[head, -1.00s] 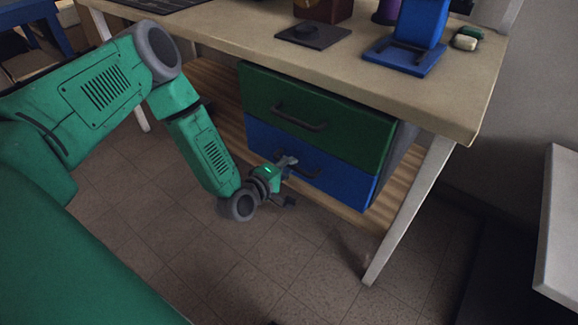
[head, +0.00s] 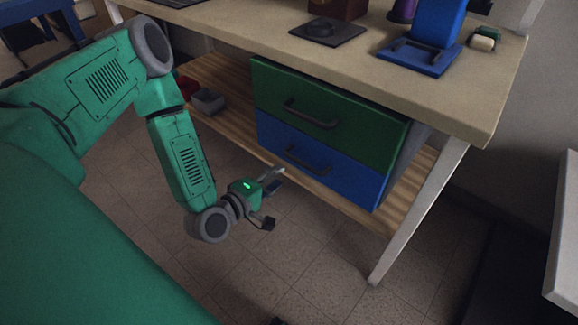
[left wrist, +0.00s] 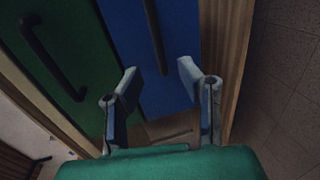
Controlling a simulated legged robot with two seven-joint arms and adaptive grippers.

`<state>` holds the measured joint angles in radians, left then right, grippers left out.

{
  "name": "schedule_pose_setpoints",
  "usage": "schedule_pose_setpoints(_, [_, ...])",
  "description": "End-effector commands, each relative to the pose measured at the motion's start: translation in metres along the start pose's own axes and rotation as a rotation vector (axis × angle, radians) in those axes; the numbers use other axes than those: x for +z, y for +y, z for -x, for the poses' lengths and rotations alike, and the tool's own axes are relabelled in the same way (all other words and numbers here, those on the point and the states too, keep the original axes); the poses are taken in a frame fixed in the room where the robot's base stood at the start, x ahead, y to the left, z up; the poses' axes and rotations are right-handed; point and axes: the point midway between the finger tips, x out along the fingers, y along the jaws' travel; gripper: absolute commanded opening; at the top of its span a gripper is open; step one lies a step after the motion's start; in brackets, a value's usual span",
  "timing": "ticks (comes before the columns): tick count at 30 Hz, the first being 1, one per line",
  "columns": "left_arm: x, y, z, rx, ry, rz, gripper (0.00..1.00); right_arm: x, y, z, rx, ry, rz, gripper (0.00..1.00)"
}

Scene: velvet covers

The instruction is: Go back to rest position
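My left gripper (head: 270,200) is open and empty in the head view, above the floor and in front of the drawer unit, apart from it. In the left wrist view its two fingers (left wrist: 162,98) stand apart with nothing between them. The green upper drawer (head: 325,112) and the blue lower drawer (head: 318,165) look shut, each with a dark bar handle. Both drawers also show in the left wrist view, green (left wrist: 55,55) and blue (left wrist: 165,65). My right gripper is not clearly seen.
The drawers sit on a slatted shelf (head: 408,205) under the workbench (head: 420,85). A grey bin (head: 207,101) stands on the shelf at left. On the bench are a dark plate (head: 325,32) and a blue stand (head: 420,55). The bench leg (head: 415,215) is at right. The floor (head: 300,255) in front is clear.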

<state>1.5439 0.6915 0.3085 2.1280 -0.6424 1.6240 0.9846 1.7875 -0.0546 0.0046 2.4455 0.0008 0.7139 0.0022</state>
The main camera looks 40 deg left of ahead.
Motion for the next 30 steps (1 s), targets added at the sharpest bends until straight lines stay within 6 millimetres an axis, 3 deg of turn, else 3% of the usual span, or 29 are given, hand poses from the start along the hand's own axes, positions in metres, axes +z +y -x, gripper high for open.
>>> schedule_pose_setpoints(6, [0.0, -0.001, 0.018, -0.002, 0.0, -0.001, 0.33, 0.0, 0.0, 0.0, 0.0, 0.0, 0.0, 0.4])
schedule_pose_setpoints(23, [0.001, -0.001, 0.019, -0.003, -0.002, -0.003, 0.33, -0.002, 0.0, -0.001, 0.0, -0.002, 0.0, 0.4])
schedule_pose_setpoints(26, [0.013, -0.007, 0.019, -0.047, -0.037, -0.046, 0.33, -0.001, 0.0, -0.001, 0.0, -0.002, 0.0, 0.4])
schedule_pose_setpoints(30, [0.062, -0.041, 0.032, -0.257, -0.201, -0.273, 0.33, -0.001, 0.0, -0.001, 0.0, -0.002, 0.0, 0.4])
